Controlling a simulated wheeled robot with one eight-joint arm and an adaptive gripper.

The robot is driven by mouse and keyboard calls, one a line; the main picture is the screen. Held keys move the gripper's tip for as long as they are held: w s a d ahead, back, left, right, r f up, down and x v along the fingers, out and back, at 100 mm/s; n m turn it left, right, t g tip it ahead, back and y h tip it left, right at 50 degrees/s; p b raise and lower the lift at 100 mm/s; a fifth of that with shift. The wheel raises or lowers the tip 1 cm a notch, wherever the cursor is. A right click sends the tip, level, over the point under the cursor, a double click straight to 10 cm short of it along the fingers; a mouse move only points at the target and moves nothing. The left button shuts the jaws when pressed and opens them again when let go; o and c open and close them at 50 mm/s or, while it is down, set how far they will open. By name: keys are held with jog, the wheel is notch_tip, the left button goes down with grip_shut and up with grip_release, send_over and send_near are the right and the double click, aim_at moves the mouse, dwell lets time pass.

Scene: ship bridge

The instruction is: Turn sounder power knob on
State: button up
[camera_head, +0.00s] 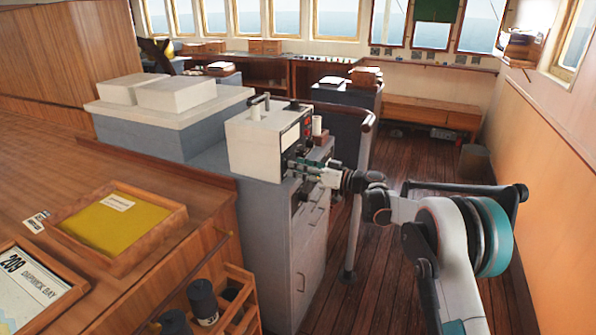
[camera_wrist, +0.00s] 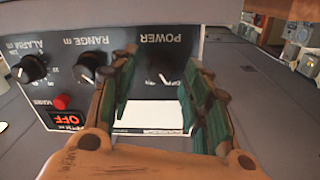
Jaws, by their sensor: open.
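The sounder (camera_head: 257,140) is a pale box on a grey cabinet in the head view. The wrist view shows its dark panel upside down, with the labels POWER, RANGE and ALARM. The power knob (camera_wrist: 163,79) is dark with a light pointer mark and sits under the POWER label. My gripper (camera_wrist: 160,66) is open, with one green finger on each side of this knob. I cannot tell whether either finger touches it. In the head view my gripper (camera_head: 296,165) is at the sounder's front face, and the knob is hidden there.
Beside the power knob are the black range knob (camera_wrist: 92,68), the alarm knob (camera_wrist: 30,69), a red button (camera_wrist: 62,101) and a red OFF sign (camera_wrist: 67,119). A handrail (camera_head: 357,190) stands just behind my arm. Open wooden floor (camera_head: 405,285) lies right of the cabinet.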

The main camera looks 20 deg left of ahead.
jog(key=shift+a, duration=0.4)
jog(key=shift+c, duration=0.3)
grip_shut()
jog(key=shift+m, duration=0.3)
jog(key=m+p, duration=0.1)
jog(key=m, duration=1)
jog(key=shift+w+r, duration=0.1)
jog(key=shift+w, duration=0.05)
